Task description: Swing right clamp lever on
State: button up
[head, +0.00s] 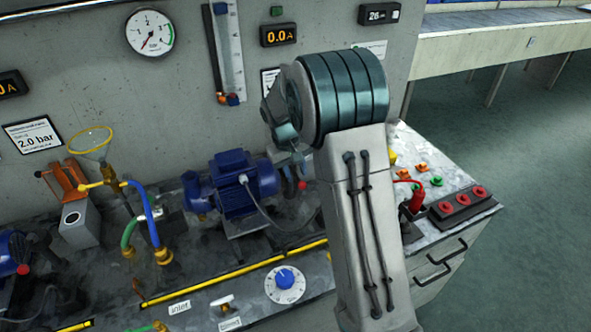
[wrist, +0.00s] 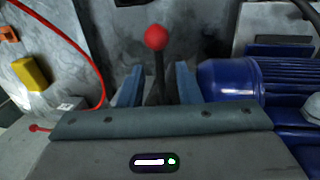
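The right clamp lever (wrist: 157,72) is a dark stem with a red ball knob, standing roughly upright in the wrist view. My gripper (wrist: 159,80) is open, with one blue-grey finger on each side of the stem. Gaps show between the stem and both fingers, and the knob stands above the fingertips. In the head view the red knob (head: 302,185) shows just right of the blue pump motor (head: 246,180). My gripper (head: 289,158) is there too, partly hidden by my arm. The lever's foot is hidden behind the gripper body in the wrist view.
The blue motor (wrist: 235,78) is close on the right in the wrist view. A red cable (wrist: 85,55) and a yellow block (wrist: 30,73) are on the left. In the head view, a red button box (head: 462,205) stands right, and a blue dial (head: 286,281) is in front.

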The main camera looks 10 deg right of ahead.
grip_shut()
